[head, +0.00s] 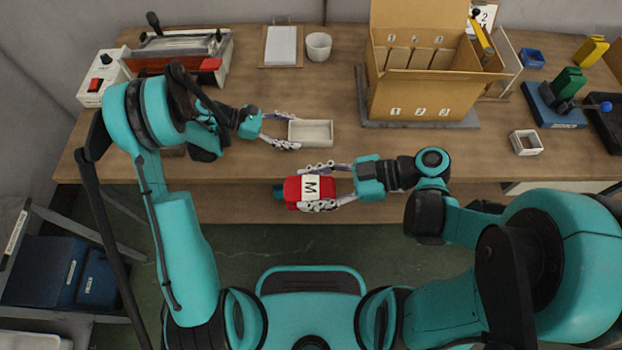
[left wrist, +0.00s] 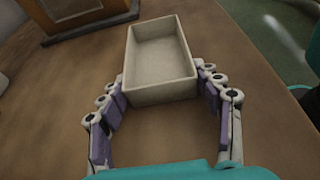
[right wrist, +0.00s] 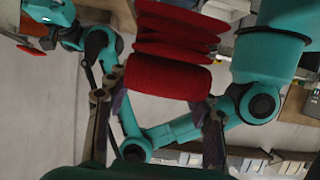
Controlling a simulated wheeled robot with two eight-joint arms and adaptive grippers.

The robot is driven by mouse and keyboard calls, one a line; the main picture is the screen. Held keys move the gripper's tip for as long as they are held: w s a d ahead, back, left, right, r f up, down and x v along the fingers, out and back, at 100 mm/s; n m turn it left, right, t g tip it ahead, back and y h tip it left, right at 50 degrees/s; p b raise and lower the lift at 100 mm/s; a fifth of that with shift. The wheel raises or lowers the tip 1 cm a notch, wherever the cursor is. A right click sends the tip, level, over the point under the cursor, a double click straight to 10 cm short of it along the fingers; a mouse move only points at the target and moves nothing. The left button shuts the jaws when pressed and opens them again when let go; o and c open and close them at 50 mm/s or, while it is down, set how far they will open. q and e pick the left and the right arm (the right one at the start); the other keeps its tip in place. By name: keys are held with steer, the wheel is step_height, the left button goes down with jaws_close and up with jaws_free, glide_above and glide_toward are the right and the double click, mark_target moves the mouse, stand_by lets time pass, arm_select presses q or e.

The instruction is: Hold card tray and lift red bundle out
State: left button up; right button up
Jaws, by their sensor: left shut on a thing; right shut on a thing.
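The card tray (head: 311,132) is a small pale open box on the table, and it looks empty. My left gripper (head: 287,130) is shut on its near end, with a finger on each side; the left wrist view shows the tray (left wrist: 160,57) between the fingers (left wrist: 161,85). The red bundle (head: 293,190) has a white band marked M. My right gripper (head: 318,186) is shut on it and holds it up, apart from the tray and toward my body. In the right wrist view the bundle (right wrist: 168,75) shows as stacked red folds between the fingers (right wrist: 158,100).
A cardboard box (head: 415,95) with numbered slots stands on a grey base at the back right. A small white square frame (head: 526,142) and a blue stand (head: 552,106) are farther right. A white cup (head: 318,46) and a press (head: 180,50) stand behind. Table around the tray is clear.

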arm_select(q)
steer(key=o, duration=1.2)
steer(key=v, duration=1.2)
steer(key=shift+f, duration=0.1)
